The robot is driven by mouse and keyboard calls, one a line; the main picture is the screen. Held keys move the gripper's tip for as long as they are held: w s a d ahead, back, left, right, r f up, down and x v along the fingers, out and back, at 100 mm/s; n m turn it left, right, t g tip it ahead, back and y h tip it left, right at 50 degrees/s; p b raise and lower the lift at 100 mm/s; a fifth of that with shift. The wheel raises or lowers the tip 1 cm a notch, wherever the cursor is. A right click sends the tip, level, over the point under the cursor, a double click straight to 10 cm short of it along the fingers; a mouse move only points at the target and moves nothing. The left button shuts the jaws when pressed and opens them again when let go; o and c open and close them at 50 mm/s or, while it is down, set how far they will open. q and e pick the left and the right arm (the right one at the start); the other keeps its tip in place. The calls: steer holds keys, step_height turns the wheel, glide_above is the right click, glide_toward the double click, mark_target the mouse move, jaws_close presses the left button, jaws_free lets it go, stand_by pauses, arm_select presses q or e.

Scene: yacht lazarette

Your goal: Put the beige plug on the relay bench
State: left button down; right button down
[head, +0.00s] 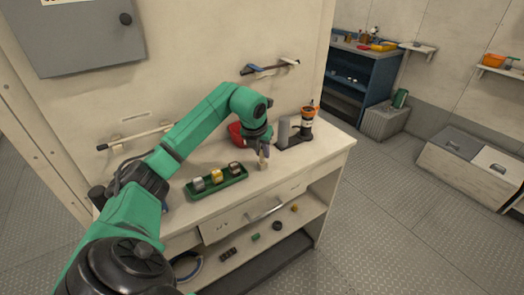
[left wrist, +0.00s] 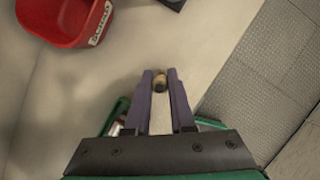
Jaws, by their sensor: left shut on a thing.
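My left gripper (head: 264,156) is shut on the small beige plug (head: 262,164), over the front part of the pale bench top (head: 305,157). In the left wrist view the plug (left wrist: 159,82) sits between the tips of the two purple fingers (left wrist: 160,88). I cannot tell whether the plug touches the bench top. No label shows that names this bench as the relay bench. My right gripper is not in view.
A green tray (head: 217,189) with several small plugs lies left of the gripper. A red bin (head: 236,133) stands behind, and a dark holder with a grey cylinder (head: 283,131) and an orange-topped canister (head: 307,121) stands right. The right front bench top is bare.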

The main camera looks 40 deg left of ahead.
arm_select(q)
steer(key=shift+f, duration=0.2)
steer(key=c, duration=0.8)
jaws_free()
steer(key=shift+o, duration=0.2)
steer(key=shift+r, duration=0.1)
steer(key=shift+r, duration=0.3)
steer(key=v, duration=1.1)
steer(key=shift+s+r+b, duration=0.2)
steer(key=shift+r+b, duration=0.05)
steer(key=shift+b, duration=0.1)
steer(key=shift+d, duration=0.15)
